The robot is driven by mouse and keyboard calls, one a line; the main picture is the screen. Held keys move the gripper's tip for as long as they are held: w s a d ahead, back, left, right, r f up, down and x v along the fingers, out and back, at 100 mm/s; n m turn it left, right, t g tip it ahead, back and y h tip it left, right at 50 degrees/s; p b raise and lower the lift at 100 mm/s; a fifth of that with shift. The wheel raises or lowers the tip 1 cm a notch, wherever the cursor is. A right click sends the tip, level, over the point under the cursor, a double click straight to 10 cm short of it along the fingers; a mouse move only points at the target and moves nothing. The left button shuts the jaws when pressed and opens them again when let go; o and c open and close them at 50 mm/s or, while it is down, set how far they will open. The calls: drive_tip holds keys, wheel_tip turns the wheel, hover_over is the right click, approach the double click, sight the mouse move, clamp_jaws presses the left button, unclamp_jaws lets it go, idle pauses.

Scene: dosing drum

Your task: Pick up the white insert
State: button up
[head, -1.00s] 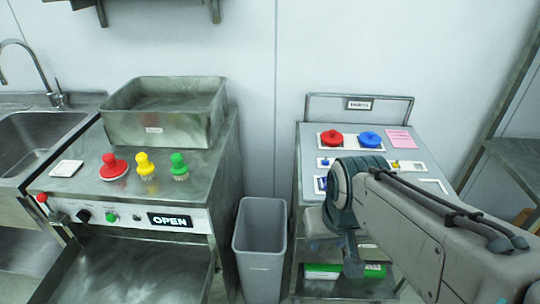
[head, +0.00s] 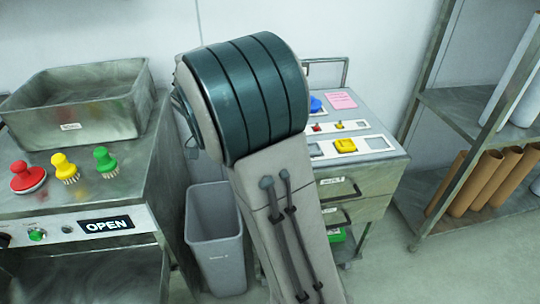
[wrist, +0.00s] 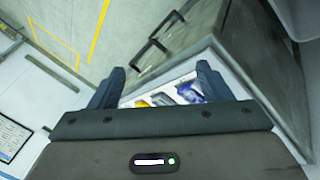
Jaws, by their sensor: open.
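I cannot single out the white insert with certainty. In the head view a pale square (head: 376,143) lies at the right end of the front strip on the grey drawer cabinet (head: 382,170), right of a yellow insert (head: 345,145). I cannot tell whether this square is an insert or an empty recess. My gripper (wrist: 160,70) is open in the wrist view. Between and beyond its fingers show a yellow piece (wrist: 162,99), a pale patch and a blue piece (wrist: 189,92) on the cabinet top. In the head view my arm hides the gripper and the cabinet's left part.
A blue knob (head: 315,103) and a pink note (head: 341,100) lie at the cabinet's back. A grey bin (head: 215,235) stands left of it. The left steel counter holds red, yellow and green brushes (head: 105,161) and a metal tub (head: 75,105). A shelf (head: 465,110) stands right.

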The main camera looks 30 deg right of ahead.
drive_tip(key=w+a+f+m+g+h+b, duration=0.1)
drive_tip(key=w+a+f+m+h+b, duration=0.1)
drive_tip(key=w+m+h, duration=0.3)
drive_tip(key=w+a+f+m+h+b, duration=0.1)
drive_tip(key=w+f+m+h, duration=0.2)
drive_tip(key=w, duration=0.4)
drive_tip(key=shift+m, duration=0.5)
drive_tip(key=x, duration=0.2)
drive_tip(key=r+x, duration=0.1)
drive_tip(key=x, duration=0.5)
drive_tip(key=shift+s+d+r, duration=0.1)
drive_tip(key=shift+s+r, duration=0.05)
drive_tip(key=shift+s, duration=0.15)
drive_tip(key=shift+x, duration=2.65)
drive_tip(key=shift+w+r, duration=0.1)
drive_tip(key=shift+r, duration=0.1)
drive_tip(key=c, duration=1.1)
